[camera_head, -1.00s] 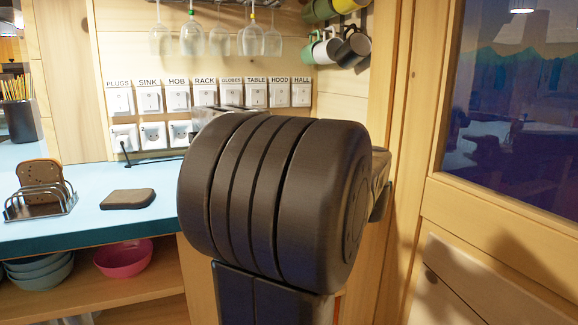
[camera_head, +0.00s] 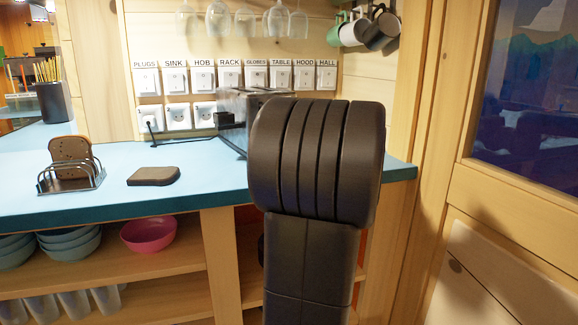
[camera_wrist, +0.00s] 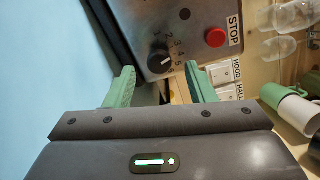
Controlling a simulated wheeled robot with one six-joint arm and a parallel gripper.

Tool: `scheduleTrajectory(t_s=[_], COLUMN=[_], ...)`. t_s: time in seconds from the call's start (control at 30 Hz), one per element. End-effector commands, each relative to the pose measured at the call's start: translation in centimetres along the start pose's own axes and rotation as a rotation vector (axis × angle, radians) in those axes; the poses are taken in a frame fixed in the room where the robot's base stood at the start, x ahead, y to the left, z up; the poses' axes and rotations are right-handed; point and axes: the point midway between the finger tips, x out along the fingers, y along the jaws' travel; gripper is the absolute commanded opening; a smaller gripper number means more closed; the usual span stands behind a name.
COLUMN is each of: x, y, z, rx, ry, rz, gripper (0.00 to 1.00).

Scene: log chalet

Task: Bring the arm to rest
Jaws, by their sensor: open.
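My gripper (camera_wrist: 161,82) shows in the wrist view with its two green fingers apart and nothing between them. Beyond the fingers is a metal appliance (camera_wrist: 184,30) with a numbered dial and a red STOP button; I cannot tell whether the fingers touch it. In the head view my dark arm stands upright in the middle and hides my gripper. The appliance (camera_head: 232,112) partly shows behind the arm on the blue counter (camera_head: 115,205).
A toast rack (camera_head: 72,182) with bread and a dark slab (camera_head: 153,176) are on the counter's left. Labelled switches (camera_head: 202,80), hanging glasses (camera_head: 245,20) and mugs (camera_head: 352,30) line the wall. A pink bowl (camera_head: 148,234) sits on the shelf below. A wooden door (camera_head: 515,210) is at right.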

Motion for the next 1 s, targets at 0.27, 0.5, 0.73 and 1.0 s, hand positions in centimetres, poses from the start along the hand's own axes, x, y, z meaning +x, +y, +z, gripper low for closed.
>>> scheduleTrajectory(t_s=[0.27,0.5,0.73,1.0], x=[3.0,3.0,2.7,-0.8], y=[0.1,0.0,0.0,-0.2], z=[0.0,0.0,0.0,0.0], rx=[0.000,0.010,0.007,0.000], ry=[-0.001,0.000,0.001,0.004], rz=[0.000,0.000,0.000,-0.002], gripper=[0.50,0.50,0.50,0.50])
